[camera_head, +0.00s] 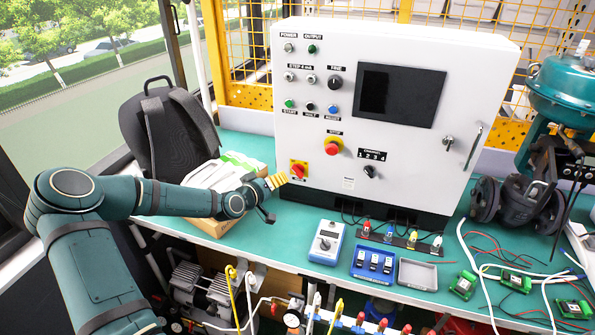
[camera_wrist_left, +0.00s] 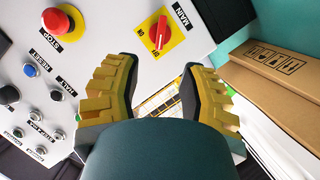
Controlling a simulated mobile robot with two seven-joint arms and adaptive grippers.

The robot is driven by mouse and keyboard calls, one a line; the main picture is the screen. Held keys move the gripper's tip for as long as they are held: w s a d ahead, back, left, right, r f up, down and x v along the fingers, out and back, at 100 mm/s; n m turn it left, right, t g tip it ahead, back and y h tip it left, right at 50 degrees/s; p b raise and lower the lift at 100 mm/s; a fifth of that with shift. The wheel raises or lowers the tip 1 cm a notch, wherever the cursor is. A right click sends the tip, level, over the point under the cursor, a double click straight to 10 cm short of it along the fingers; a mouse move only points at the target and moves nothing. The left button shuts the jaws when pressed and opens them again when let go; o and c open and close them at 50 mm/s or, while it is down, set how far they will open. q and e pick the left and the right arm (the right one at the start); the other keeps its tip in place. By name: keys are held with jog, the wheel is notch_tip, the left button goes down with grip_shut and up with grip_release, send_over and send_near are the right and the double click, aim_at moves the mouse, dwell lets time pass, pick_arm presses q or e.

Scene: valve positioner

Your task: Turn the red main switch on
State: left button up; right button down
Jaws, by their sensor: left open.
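The red main switch (camera_head: 298,170) sits on a yellow plate at the lower left of the white panel (camera_head: 330,200). In the left wrist view its red knob (camera_wrist_left: 161,31) runs roughly up and down in the picture. The ON mark is to its left and the OFF mark is by its lower end. My left gripper (camera_head: 278,181) is just left of and in front of the switch. In the left wrist view its yellow fingers (camera_wrist_left: 160,65) are apart and empty, with the switch beyond the gap between them. My right gripper is not in view.
The red stop button (camera_head: 333,146) is above and right of the switch, on the same panel. A cardboard box (camera_head: 215,226) and black backpack (camera_head: 168,130) are behind my left forearm. A blue meter (camera_head: 326,243) and small trays stand on the green bench in front.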

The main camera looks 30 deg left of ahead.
aim_at(295, 173)
pick_arm(q)
jog(key=x, duration=1.2)
jog(key=shift+s+f, duration=0.1)
jog(key=shift+f, duration=0.05)
jog(key=shift+c, duration=0.4)
jog(key=shift+s, duration=0.1)
grip_shut()
